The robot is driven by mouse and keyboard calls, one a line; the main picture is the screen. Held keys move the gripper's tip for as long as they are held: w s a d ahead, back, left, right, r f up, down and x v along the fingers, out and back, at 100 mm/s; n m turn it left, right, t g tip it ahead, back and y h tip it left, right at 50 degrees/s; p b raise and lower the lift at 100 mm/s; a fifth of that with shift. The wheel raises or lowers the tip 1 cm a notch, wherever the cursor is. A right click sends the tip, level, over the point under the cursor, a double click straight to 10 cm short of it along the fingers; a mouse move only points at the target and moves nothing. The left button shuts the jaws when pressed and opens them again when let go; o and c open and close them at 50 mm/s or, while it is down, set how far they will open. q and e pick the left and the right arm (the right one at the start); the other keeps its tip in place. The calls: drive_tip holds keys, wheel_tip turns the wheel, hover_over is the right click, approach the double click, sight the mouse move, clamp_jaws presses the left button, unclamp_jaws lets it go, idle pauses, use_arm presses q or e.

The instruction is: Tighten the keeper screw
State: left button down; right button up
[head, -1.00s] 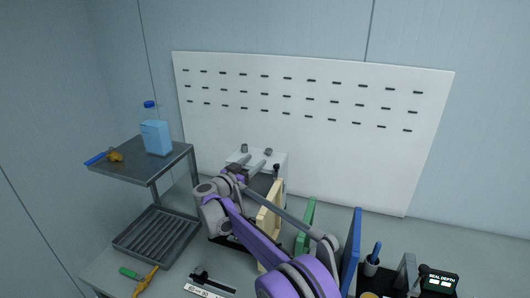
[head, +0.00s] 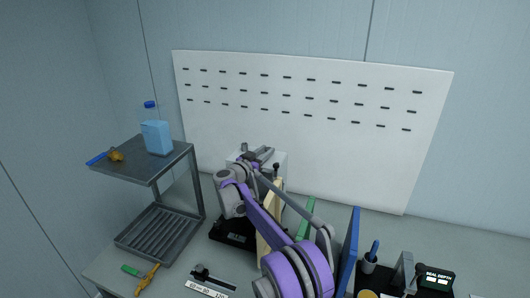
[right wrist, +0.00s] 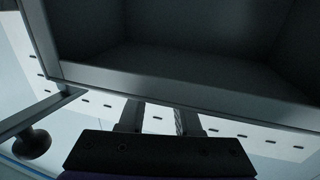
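I cannot make out the keeper screw in either view. A pale grey box-like fixture (head: 283,163) stands at the back of the bench, in front of the white board, partly hidden by my right arm. My right gripper (head: 264,153) is over the top of this fixture. In the right wrist view its two dark fingers (right wrist: 160,120) are apart, with a gap and nothing seen between them. A dark, open, metal-edged cavity (right wrist: 190,45) fills the upper part of that view, and a black round knob (right wrist: 32,143) is at the left. My left gripper is not in view.
A two-level grey rack (head: 185,158) stands at left, with a blue bottle (head: 156,137) on top. Cream (head: 272,197), green (head: 305,218) and blue (head: 349,250) upright panels stand beside my right arm. A seal-depth display (head: 437,279) sits at front right.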

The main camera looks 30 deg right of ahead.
clamp_jaws()
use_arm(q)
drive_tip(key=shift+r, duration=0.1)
use_arm(e)
drive_tip(key=shift+w+a+r+m+g+h+p, duration=0.15)
drive_tip(key=shift+m+g+h+p, duration=0.15)
drive_tip(key=shift+g, duration=0.2)
drive_tip(key=shift+w+d+m+g+h+p, duration=0.1)
drive_tip(key=shift+m+g+h+p, duration=0.1)
drive_tip(key=shift+m+g, duration=0.25)
drive_tip(key=m+g+p, duration=0.1)
drive_tip(key=g, duration=0.1)
drive_tip(key=m+g+h+p, duration=0.1)
drive_tip(key=shift+w+a+r+m+g, duration=0.1)
drive_tip(key=shift+w+r+m+g, duration=0.05)
drive_tip(key=shift+w+m+g, duration=0.15)
drive_tip(key=shift+f+m+g+p, duration=0.25)
drive_tip(key=shift+g+p, duration=0.2)
drive_tip(key=shift+g, duration=0.2)
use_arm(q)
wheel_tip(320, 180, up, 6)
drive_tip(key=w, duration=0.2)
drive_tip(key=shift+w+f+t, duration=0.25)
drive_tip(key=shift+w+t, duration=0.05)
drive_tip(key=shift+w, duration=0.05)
use_arm(e)
drive_tip(key=o, duration=0.6)
unclamp_jaws()
